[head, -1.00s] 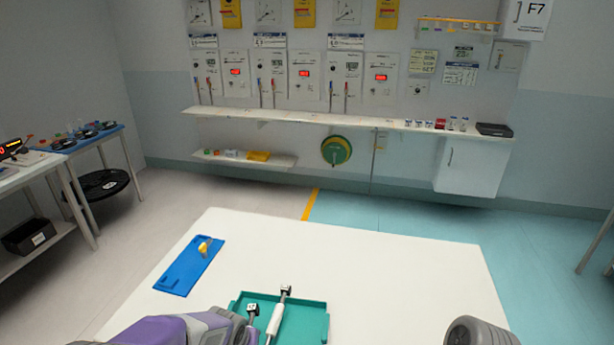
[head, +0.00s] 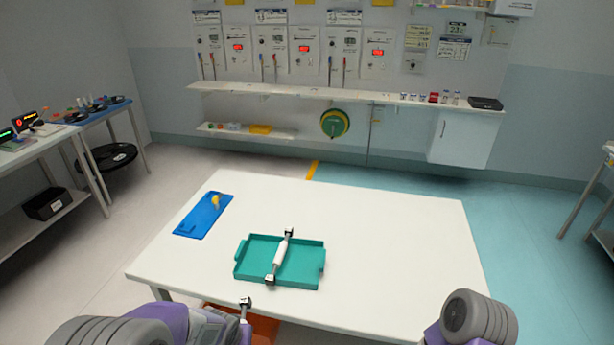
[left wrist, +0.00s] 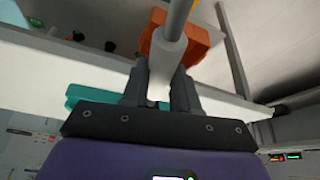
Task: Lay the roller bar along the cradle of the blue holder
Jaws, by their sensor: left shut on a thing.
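The blue holder (head: 195,225) lies on the left part of the white table, with a small yellow piece on its far end. My left gripper (left wrist: 160,82) is shut on a roller bar (left wrist: 169,48), whose pale body and thinner grey shaft show in the left wrist view. In the head view, this bar's dark-and-white end block (head: 245,302) shows at the table's near edge, apart from the holder. The rest of the bar is hidden. Of my right arm only a link shows at the lower right; its gripper is out of view.
A teal tray (head: 310,282) stands mid-table with another white roller bar (head: 280,255) lying across it. An orange object (head: 265,328) is below the near table edge. The table's right half is clear. A blue side bench (head: 95,115) stands at far left.

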